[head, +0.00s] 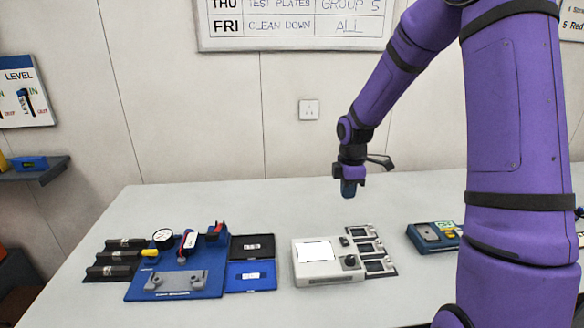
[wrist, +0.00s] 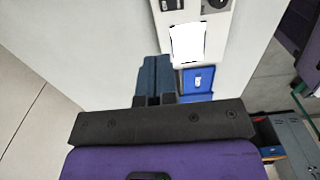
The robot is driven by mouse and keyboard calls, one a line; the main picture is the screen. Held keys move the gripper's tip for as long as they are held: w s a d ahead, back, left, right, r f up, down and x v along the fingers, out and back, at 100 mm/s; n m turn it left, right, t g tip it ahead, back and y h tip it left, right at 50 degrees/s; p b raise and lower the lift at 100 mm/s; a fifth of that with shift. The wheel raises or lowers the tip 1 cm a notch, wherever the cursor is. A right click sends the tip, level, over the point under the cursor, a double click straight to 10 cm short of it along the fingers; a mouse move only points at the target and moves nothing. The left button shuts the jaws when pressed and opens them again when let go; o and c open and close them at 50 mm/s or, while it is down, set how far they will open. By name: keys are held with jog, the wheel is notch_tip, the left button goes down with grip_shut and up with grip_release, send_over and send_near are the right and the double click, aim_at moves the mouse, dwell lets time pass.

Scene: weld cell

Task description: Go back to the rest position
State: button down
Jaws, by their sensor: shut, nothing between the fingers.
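My gripper (head: 349,188) hangs above the back of the white table, at the end of my purple arm in the head view. Its fingers point down and are shut with nothing between them. In the wrist view the shut blue-grey fingers (wrist: 154,80) show beyond a dark bar. The gripper is apart from everything on the table. A white device (head: 326,279) with a dark knob stands in front of and below it.
A blue board (head: 180,280) with a gauge and a grey bracket lies on the left, beside an open blue case (head: 250,275). Small dark-screened modules (head: 374,265) and a blue device (head: 434,236) lie to the right. The table's back strip (head: 240,200) is clear.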

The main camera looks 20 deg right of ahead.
jog(key=s+a+r+m+t+h, duration=0.1)
jog(key=s+a+r+m, duration=0.25)
jog(key=s+r, duration=0.4)
jog(key=s+a+r+m+t, duration=0.1)
jog(key=s+a+r+m, duration=0.25)
jog(key=r, duration=0.65)
jog(key=s+a+r+m+t, duration=0.1)
jog(key=s+r+m, duration=0.2)
jog(key=s, duration=0.5)
jog(key=s+a+r+m+t+y, duration=0.1)
jog(key=s+a+r+m+t, duration=0.1)
jog(key=s, duration=0.7)
jog(key=r+m, duration=0.1)
jog(key=m, duration=0.1)
jog(key=shift+m, duration=0.4)
jog(key=shift+w+a, duration=0.1)
